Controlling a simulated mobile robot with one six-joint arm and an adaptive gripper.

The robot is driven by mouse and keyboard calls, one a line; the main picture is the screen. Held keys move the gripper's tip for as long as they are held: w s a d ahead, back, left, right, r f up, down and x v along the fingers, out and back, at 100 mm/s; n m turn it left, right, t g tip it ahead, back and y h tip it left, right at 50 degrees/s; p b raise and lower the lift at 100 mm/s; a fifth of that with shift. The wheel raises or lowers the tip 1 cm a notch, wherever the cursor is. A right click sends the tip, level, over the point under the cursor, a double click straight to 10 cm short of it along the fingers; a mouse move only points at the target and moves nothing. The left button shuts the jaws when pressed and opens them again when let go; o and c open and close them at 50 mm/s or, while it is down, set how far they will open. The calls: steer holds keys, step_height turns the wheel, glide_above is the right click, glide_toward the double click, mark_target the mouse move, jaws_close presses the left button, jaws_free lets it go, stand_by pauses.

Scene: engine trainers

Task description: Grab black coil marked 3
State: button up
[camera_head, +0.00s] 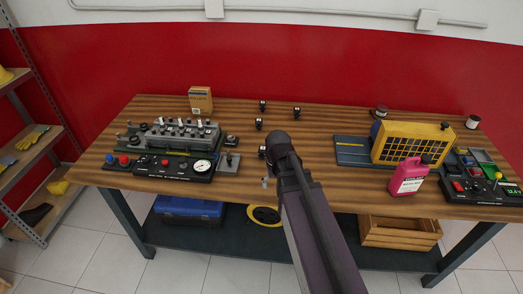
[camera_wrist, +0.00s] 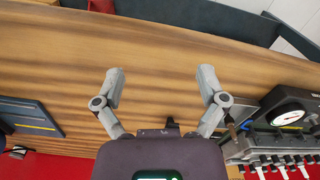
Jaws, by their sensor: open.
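Several small black coils stand on the wooden bench in the head view: one at the back (camera_head: 262,105), one to its right (camera_head: 297,112), one nearer (camera_head: 258,124), and one beside my arm (camera_head: 263,152), partly hidden by it. Their markings are too small to read, so I cannot tell which is 3. My gripper (camera_wrist: 161,82) is open and empty over bare wood in the wrist view. A small dark shape (camera_wrist: 171,124) shows at the gripper's base; I cannot tell whether it is a coil. In the head view my arm mostly hides the gripper.
An engine head trainer (camera_head: 180,135) and gauge panel (camera_head: 175,167) stand left of my arm. A box (camera_head: 200,99) is behind. To the right are a yellow radiator unit (camera_head: 412,143), a pink bottle (camera_head: 409,176) and a control panel (camera_head: 482,186). The bench front (camera_head: 240,196) is clear.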

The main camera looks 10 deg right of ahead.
mark_target(262, 148)
steer(key=w+r+m+p, duration=0.1)
steer(key=w+r+p, duration=0.2)
steer(key=w, duration=0.9)
steer(key=w+r+m+p, duration=0.2)
steer(key=w+r+p, duration=0.1)
steer(key=w, duration=0.8)
steer(key=shift+w+r, duration=0.4)
steer(key=shift+r, duration=0.15)
step_height(262, 148, down, 9)
steer(key=b, duration=0.8)
steer(key=shift+r, duration=0.2)
steer(key=shift+f+b, duration=0.15)
steer(key=shift+b, duration=0.15)
step_height(262, 148, down, 5)
steer(key=b, duration=0.5)
jaws_close()
